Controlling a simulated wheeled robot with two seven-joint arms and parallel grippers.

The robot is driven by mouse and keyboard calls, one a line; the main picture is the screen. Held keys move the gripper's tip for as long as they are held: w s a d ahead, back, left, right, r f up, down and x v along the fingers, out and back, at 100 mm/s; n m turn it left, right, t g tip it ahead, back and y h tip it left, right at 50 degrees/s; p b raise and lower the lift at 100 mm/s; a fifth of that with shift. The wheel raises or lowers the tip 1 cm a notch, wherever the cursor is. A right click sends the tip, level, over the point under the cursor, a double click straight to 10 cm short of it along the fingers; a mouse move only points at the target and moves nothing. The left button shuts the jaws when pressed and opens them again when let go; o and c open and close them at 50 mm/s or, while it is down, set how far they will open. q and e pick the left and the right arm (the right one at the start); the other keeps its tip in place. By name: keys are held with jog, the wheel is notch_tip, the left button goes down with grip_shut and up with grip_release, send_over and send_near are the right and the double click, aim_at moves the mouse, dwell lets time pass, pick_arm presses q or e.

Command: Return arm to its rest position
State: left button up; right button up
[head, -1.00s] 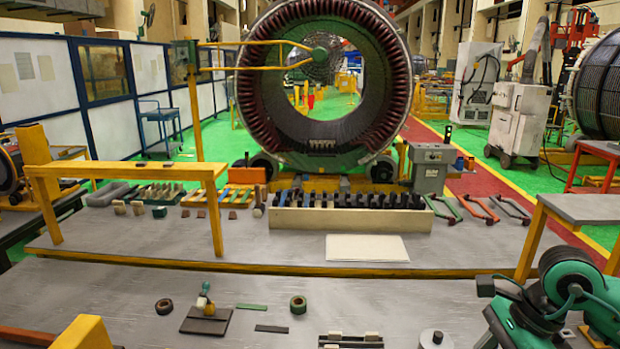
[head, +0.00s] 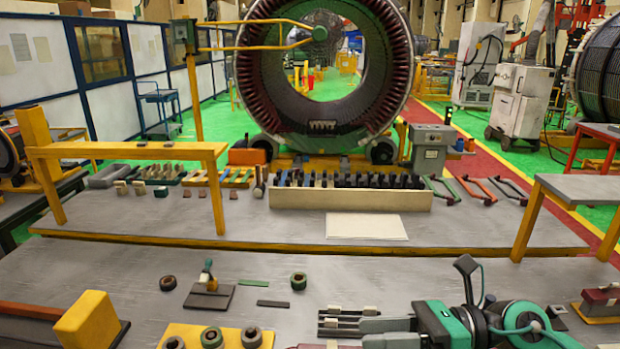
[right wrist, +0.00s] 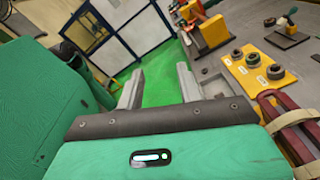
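My right gripper (head: 366,333) comes in from the lower right in the head view. Its green body lies low at the front of the bench, with the grey fingers pointing left. In the right wrist view the two fingers of this gripper (right wrist: 160,76) stand apart with nothing between them, so it is open and empty. Green floor and a white-and-blue partition show beyond them. My left gripper and left arm do not show in either view.
Near the right gripper are dark bars with cream blocks (head: 335,310) and a yellow plate (head: 177,331) carrying several rings. A yellow block (head: 90,322) stands at left. A red block on a yellow base (head: 600,301) is at right.

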jog(key=w+r+m+t+y, duration=0.3)
jog(key=r+m+t, duration=0.1)
jog(key=m+t, duration=0.6)
jog(key=w+d+f+m+t+h, duration=0.4)
jog(key=d+m+t+h, duration=0.4)
jog(key=m, duration=0.9)
jog(key=s+d+f+m+g+h, duration=0.1)
jog(key=d+f+m+g+h, duration=0.15)
jog(key=f+m+h, duration=0.45)
jog(key=s+d+f+m+g+h, duration=0.1)
jog(key=d+f+m+h, duration=0.2)
jog(key=f+m+h, duration=0.4)
jog(key=s+f+m+g+y, duration=0.2)
jog(key=s+f+m+g, duration=0.4)
jog(key=s+f+g, duration=1)
jog(key=s+f+t+b, duration=0.1)
jog(key=s+f+b, duration=0.15)
jog(key=f, duration=1.65)
jog(key=s+f+t+b, duration=0.2)
jog(key=f+b, duration=0.1)
jog(key=f, duration=1.6)
jog(key=s+d+f+b, duration=0.1)
jog(key=s+f+b, duration=0.1)
jog(key=s+f, duration=0.7)
jog(key=s+d+f+g+b, duration=0.1)
jog(key=s+d+f+b, duration=0.1)
jog(key=s+f, duration=0.8)
notch_tip(320, 180, down, 6)
jog(key=shift+f+n, duration=0.25)
jog(key=shift+n, duration=0.15)
